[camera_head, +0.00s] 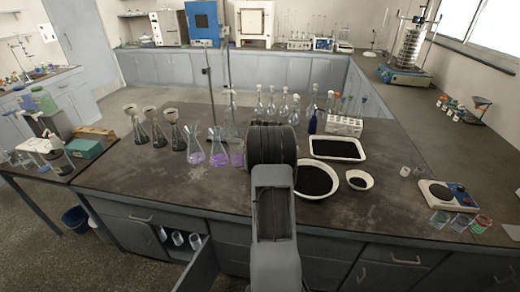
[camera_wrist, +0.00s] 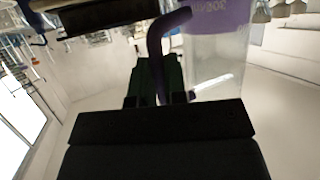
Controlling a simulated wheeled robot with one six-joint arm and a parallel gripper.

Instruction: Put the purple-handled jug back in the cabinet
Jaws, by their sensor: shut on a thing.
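The purple-handled jug (camera_wrist: 215,65) shows in the wrist view as a clear body with a purple band and a curved purple handle. My gripper (camera_wrist: 160,88) is shut on that handle. The jug appears upside down in this tilted view. In the head view my arm covers the gripper, and the jug cannot be made out. The cabinet (camera_head: 158,218) is the open compartment under the bench at lower left, with its door (camera_head: 200,268) swung out. Several clear vessels (camera_head: 178,238) stand inside it.
The bench top (camera_head: 130,185) holds several flasks (camera_head: 195,152) at left of my arm. White trays of black grains (camera_head: 337,149) and a hotplate (camera_head: 448,195) are at right. A side table (camera_head: 30,172) and blue bin (camera_head: 76,218) stand at left. The floor before the cabinet is clear.

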